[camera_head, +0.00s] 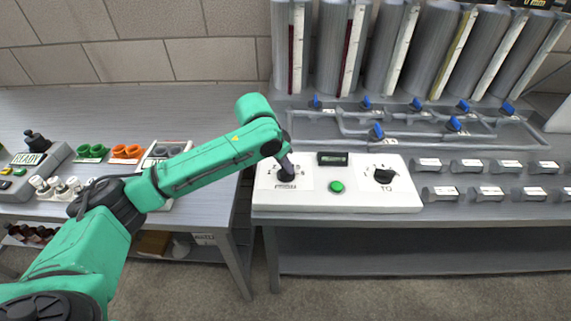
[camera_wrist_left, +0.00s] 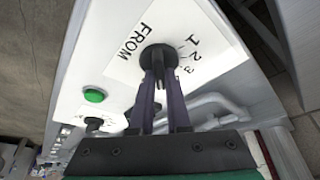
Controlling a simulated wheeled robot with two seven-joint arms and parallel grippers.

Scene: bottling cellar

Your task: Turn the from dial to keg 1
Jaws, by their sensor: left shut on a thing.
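The from dial (camera_wrist_left: 157,51) is a black round knob on a white label marked FROM, with 1, 2 and 3 printed beside it. It sits at the left end of the white control box (camera_head: 355,203). My left gripper (camera_head: 286,172) points down at it. In the left wrist view both dark fingers of the left gripper (camera_wrist_left: 160,76) are shut on the knob. The fingers cover part of the knob, and I cannot tell which number it points to. My right gripper is not in view.
The to dial (camera_head: 384,175), a green button (camera_head: 336,187) and a small display (camera_head: 332,159) are on the same box. Grey kegs (camera_head: 332,45) stand behind, with blue-handled valves (camera_head: 376,130) on pipes. Labelled grey pieces lie right. A gap separates the two tables.

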